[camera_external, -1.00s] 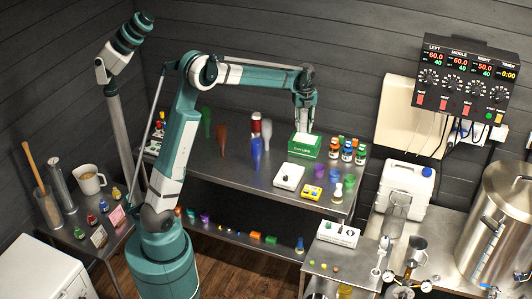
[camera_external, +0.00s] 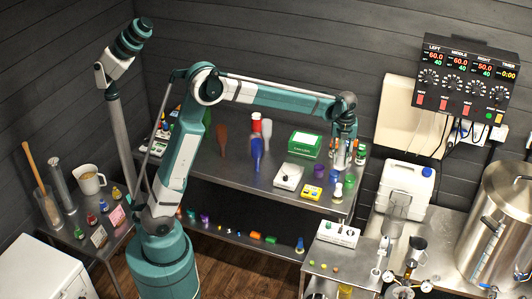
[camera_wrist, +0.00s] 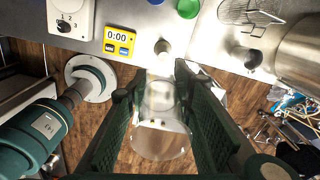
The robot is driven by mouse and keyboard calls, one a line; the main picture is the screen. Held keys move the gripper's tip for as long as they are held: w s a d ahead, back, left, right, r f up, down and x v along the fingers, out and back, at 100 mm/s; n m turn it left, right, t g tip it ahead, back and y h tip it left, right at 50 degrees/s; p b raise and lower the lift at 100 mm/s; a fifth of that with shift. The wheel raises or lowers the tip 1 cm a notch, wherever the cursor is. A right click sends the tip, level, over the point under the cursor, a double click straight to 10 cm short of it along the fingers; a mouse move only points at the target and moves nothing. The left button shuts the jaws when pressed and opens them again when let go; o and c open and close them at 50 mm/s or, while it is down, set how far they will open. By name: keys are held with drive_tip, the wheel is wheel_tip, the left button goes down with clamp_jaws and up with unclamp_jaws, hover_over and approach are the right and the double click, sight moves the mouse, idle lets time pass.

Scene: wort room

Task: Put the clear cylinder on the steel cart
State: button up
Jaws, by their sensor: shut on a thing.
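My gripper (camera_external: 343,150) is above the right end of the steel bench (camera_external: 238,165), pointing down. In the wrist view my gripper (camera_wrist: 162,98) has its two dark green fingers on either side of a clear cylinder (camera_wrist: 160,140), shut on it. The cylinder is see-through and wide at its near end, and floor shows beyond it. A small steel-topped cart or table (camera_external: 322,272) stands at the lower middle; I cannot tell for certain which steel surface is the cart.
Another white device (camera_external: 337,234) stands on the small table. A white jerrycan (camera_external: 407,187) and a large steel kettle (camera_external: 497,230) are at right.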

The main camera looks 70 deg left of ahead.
drive_tip(key=s+d+m+b, duration=0.1)
drive_tip(key=s+d+m, duration=0.2)
drive_tip(key=d, duration=1.7)
drive_tip(key=m+b, duration=0.1)
drive_tip(key=m, duration=0.1)
hover_over(354, 276)
wheel_tip(354, 276, down, 18)
drive_tip(key=shift+f, duration=0.5)
drive_tip(key=shift+f+b, duration=0.5)
drive_tip(key=shift+f, duration=2.6)
drive_tip(key=shift+f, duration=1.9)
drive_tip(key=shift+f+b, duration=0.15)
drive_tip(key=shift+b, duration=0.15)
